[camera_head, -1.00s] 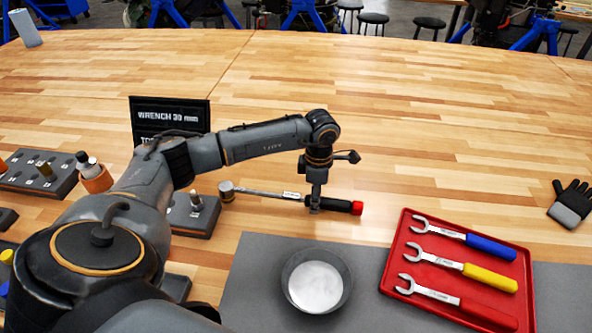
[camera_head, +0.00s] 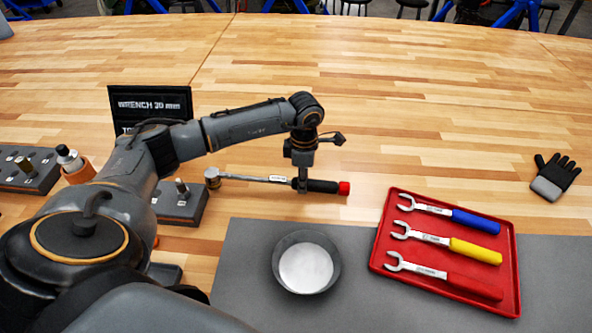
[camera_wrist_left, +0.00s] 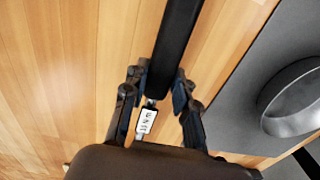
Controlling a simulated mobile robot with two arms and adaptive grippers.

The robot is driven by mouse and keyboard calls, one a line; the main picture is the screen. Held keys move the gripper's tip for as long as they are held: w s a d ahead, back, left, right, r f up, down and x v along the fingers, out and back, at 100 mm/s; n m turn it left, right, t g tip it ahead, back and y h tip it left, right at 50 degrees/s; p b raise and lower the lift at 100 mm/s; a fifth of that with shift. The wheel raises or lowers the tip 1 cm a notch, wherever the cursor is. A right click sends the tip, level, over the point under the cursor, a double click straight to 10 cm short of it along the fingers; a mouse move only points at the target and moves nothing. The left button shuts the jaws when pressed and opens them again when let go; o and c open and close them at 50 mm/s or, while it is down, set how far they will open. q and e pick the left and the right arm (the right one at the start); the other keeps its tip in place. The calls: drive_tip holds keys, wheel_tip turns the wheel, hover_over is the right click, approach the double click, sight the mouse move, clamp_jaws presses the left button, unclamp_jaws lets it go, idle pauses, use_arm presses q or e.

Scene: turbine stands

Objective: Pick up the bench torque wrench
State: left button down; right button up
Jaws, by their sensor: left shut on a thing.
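The bench torque wrench (camera_head: 325,186) has a round metal head at the left, a thin steel shaft with a white label, and a black handle with a red end cap. My left gripper (camera_head: 302,187) is shut on it from above, where the shaft meets the black handle. In the left wrist view, the fingers (camera_wrist_left: 158,98) stand on both sides of the black handle (camera_wrist_left: 178,45), with the white label close by. The wrench lies level at or just above the wooden table; I cannot tell if it touches. My right gripper is not in view.
A grey bowl (camera_head: 306,262) sits on a grey mat (camera_head: 236,285) in front. A red tray (camera_head: 378,254) with three open-end wrenches is at the right, a glove (camera_head: 555,177) beyond it. A black sign (camera_head: 150,103) and socket holders stand left. The table behind is clear.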

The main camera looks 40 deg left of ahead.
use_arm(q)
drive_tip(key=shift+w+r+b, duration=0.1)
drive_tip(key=shift+r+b, duration=0.35)
drive_tip(key=shift+r, duration=0.15)
drive_tip(key=s+d+r+b, duration=0.5)
drive_tip(key=s+d+r, duration=0.3)
drive_tip(key=d+r, duration=0.3)
drive_tip(key=shift+s+r, duration=0.3)
drive_tip(key=shift+r, duration=0.15)
drive_tip(key=shift+d, duration=0.1)
